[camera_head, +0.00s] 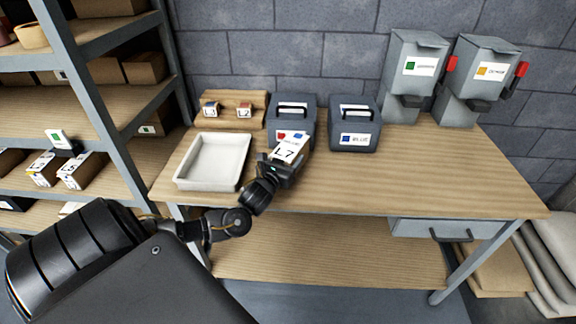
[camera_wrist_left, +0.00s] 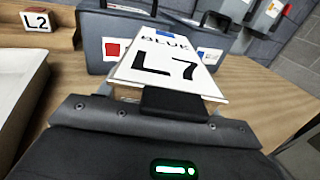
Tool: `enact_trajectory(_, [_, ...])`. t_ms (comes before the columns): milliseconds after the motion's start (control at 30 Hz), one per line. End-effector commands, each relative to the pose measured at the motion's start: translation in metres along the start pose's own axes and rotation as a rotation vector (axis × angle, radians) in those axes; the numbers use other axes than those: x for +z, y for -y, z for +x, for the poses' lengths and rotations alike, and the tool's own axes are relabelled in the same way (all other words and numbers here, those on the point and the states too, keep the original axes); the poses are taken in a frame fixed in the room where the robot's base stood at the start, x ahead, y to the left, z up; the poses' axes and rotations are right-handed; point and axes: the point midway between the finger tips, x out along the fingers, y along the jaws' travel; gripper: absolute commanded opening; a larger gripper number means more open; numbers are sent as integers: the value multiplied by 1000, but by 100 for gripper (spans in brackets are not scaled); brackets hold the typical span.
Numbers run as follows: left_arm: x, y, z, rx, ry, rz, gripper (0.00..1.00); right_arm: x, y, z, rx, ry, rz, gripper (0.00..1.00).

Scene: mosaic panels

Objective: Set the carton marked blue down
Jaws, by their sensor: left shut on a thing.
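The carton marked blue (camera_head: 290,148) is a white box with a blue mark and "L7" on its label. My left gripper (camera_head: 277,172) is shut on it and holds it over the table, in front of the red-marked case. In the left wrist view the carton (camera_wrist_left: 170,70) sits tilted between the dark fingers, its label facing up; its underside is hidden, and I cannot tell if it touches the table. My right gripper is not in view.
A white tray (camera_head: 212,162) lies left of the gripper. Behind are a red-marked case (camera_head: 292,108), a blue-marked case (camera_head: 354,124) and a wooden stand (camera_head: 229,98) with two small boxes. Two dispensers (camera_head: 415,68) stand back right. The table's (camera_head: 430,175) right half is clear in front.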

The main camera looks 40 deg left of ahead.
Motion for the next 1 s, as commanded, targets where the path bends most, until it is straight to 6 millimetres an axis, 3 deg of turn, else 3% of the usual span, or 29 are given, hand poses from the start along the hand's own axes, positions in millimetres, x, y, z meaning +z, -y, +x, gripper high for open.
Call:
enact_trajectory(300, [-31,1,4,0,3,-2,20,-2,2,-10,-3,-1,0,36])
enact_trajectory(667, [-36,1,4,0,3,-2,20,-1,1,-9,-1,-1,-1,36])
enact_trajectory(700, [-38,1,3,0,-2,0,65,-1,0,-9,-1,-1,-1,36])
enact_trajectory(867, [-38,1,3,0,-2,0,85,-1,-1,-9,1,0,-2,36])
enact_trajectory(1000, [-38,1,3,-1,-2,0,85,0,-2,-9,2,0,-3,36])
